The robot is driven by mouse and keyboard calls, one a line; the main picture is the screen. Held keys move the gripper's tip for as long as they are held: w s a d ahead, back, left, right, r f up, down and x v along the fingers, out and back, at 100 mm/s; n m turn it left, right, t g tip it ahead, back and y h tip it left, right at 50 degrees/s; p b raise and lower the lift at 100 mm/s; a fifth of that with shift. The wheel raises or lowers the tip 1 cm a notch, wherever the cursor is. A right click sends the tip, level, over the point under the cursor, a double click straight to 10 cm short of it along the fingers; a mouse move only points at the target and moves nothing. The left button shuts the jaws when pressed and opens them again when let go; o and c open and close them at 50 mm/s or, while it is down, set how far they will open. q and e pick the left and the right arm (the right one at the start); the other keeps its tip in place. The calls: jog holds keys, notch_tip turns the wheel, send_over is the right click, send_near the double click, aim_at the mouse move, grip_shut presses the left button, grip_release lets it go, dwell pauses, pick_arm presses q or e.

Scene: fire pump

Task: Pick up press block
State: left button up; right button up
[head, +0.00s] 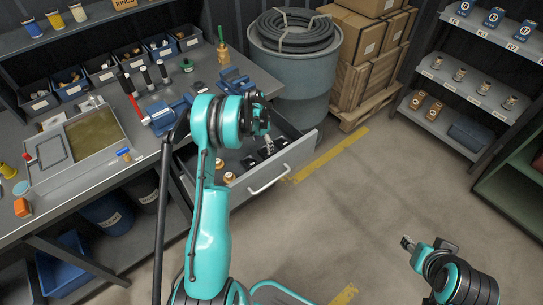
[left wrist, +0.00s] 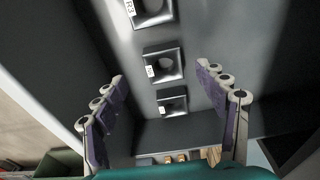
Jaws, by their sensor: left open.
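Several black square blocks with round recesses and white labels lie in the open grey drawer. In the left wrist view, one block (left wrist: 163,66) lies in the middle, a larger-looking one (left wrist: 150,10) above it and a smaller-looking one (left wrist: 172,104) below it. They also show small in the head view, where one black block (head: 249,162) lies beside the gripper. My left gripper (head: 271,146) is over the drawer with its fingers pointing down. In the left wrist view (left wrist: 160,76) its fingers are spread, with nothing held between them. My right gripper (head: 409,243) is at the lower right, far from the drawer; its opening is unclear.
The drawer (head: 292,158) stands out under the workbench (head: 143,135), with walls around the blocks. Small orange-topped items (head: 229,177) lie in it. A vise (head: 170,116) is on the bench. A barrel (head: 292,85) stands behind the drawer. The floor to the right is clear.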

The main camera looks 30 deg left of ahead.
pick_arm(q)
jog(key=shift+w+f+b, duration=0.15)
jog(key=shift+w+f, duration=0.05)
jog(key=shift+f, duration=0.35)
jog(key=shift+w+f+b, duration=0.15)
jog(key=shift+f, duration=0.35)
jog(key=f+b, duration=0.1)
jog(key=f, duration=0.1)
jog(key=w+f+b, duration=0.1)
jog(key=f, duration=0.1)
jog(key=shift+w+d+f, duration=0.1)
jog(key=shift+d+f, duration=0.05)
jog(key=shift+f, duration=0.05)
jog(key=shift+r, duration=0.15)
jog(key=shift+c, duration=0.9)
jog(key=c, duration=1.4)
